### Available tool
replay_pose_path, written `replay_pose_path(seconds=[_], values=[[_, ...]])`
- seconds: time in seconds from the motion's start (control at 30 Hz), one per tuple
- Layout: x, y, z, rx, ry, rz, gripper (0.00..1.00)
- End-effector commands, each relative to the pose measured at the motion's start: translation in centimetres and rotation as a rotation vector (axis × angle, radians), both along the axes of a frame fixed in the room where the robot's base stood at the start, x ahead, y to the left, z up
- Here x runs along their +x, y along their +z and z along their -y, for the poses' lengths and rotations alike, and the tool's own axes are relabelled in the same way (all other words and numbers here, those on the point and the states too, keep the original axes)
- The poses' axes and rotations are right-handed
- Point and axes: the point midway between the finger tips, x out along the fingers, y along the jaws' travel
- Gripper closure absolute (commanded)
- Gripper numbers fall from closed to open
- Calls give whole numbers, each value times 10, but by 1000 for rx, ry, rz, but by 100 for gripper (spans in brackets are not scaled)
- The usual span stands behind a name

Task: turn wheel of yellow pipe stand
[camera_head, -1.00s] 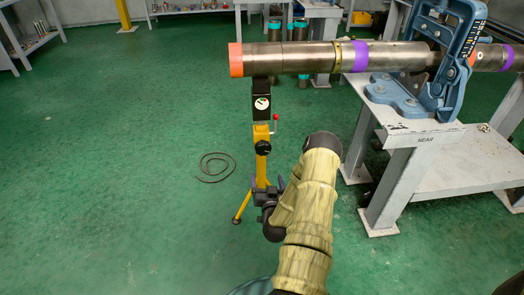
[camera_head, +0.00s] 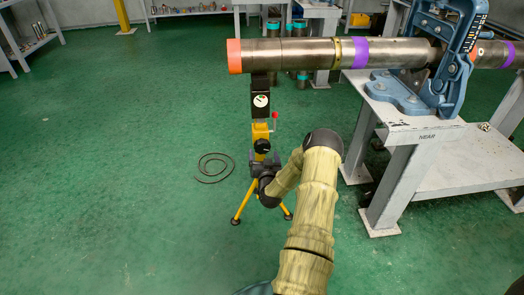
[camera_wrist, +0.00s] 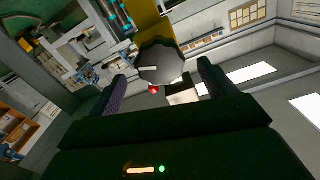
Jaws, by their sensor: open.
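The yellow pipe stand (camera_head: 261,131) stands upright on a tripod under the left end of the long pipe (camera_head: 290,55). Its black wheel (camera_head: 262,146) is on the front of the column, and a red-tipped lever sits above it. My gripper (camera_head: 262,162) is in front of the stand, just below the wheel in the head view, its fingers mostly hidden by my wrist. In the wrist view the dark wheel (camera_wrist: 160,62) shows between the two open fingers of my gripper (camera_wrist: 162,74). No contact is visible. The fingers look empty.
The grey bench (camera_head: 400,127) marked NEAR stands to the right with a blue vise (camera_head: 455,60) holding the pipe. A coiled dark hose (camera_head: 214,167) lies on the green floor left of the stand. The floor at left is clear.

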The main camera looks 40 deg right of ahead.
Motion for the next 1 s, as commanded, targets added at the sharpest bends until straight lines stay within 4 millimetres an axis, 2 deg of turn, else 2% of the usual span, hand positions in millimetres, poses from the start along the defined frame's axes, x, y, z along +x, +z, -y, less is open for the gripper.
replay_pose_path(seconds=[0.1, 0.3, 0.67, 0.9, 1.0], values=[[18, -2, 11, -2, -2, 3, 17], [39, -1, 24, 0, -1, 1, 17], [43, 0, 27, 1, 0, -1, 17], [43, 0, 27, 1, 0, -1, 62], [43, 0, 26, 1, 0, 0, 62]])
